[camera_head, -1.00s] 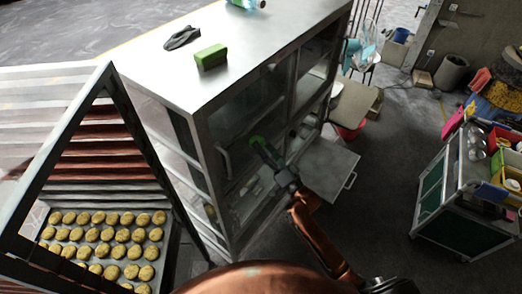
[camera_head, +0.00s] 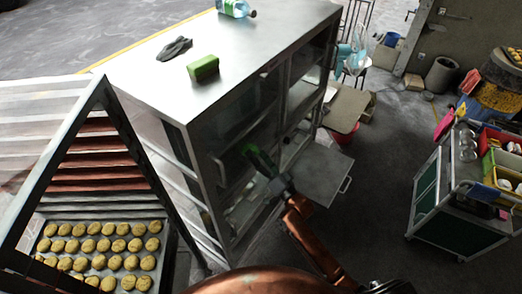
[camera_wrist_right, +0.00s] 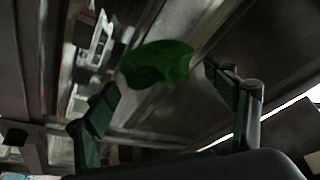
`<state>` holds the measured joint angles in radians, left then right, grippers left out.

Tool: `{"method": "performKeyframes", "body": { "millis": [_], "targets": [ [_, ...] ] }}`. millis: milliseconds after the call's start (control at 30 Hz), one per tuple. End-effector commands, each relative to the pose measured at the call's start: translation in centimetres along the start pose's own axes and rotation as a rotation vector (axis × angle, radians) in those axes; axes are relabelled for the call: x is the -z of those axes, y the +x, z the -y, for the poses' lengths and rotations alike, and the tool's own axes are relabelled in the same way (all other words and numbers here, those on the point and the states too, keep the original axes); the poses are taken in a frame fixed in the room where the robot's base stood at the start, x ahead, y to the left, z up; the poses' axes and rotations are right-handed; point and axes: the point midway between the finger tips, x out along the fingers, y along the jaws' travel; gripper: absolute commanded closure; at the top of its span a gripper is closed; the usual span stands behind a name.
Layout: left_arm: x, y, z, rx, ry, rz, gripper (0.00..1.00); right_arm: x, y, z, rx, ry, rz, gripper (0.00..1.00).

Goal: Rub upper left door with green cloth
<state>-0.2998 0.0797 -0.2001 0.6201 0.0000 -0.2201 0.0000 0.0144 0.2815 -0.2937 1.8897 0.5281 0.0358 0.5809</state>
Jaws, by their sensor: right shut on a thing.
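The cabinet's upper left door (camera_head: 238,120) is a dark glass panel in a metal frame, and it looks shut. My right gripper (camera_head: 266,170) is in front of this door, near its lower part. It is shut on the green cloth (camera_head: 250,153), which bulges past the fingertips toward the door. In the right wrist view the cloth (camera_wrist_right: 157,63) shows as a crumpled green bundle beyond the two fingers, close to the metal frame and glass. I cannot tell whether it touches the door. My left gripper is out of view.
A lower door (camera_head: 320,175) of the cabinet hangs open to the right. On the cabinet top are a green block (camera_head: 203,68), a dark rag (camera_head: 174,48) and a bottle (camera_head: 236,8). A cookie tray (camera_head: 105,256) is at left, a cart (camera_head: 458,215) at right.

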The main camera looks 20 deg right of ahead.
Motion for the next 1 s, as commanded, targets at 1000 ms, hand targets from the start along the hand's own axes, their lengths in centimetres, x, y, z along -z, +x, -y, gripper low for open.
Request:
{"method": "performKeyframes", "body": {
  "millis": [1000],
  "targets": [
    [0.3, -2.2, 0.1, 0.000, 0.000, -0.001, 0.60, -3.2, -1.3, 3.6, 0.005, 0.004, 0.004, 0.42]
  ]
}}
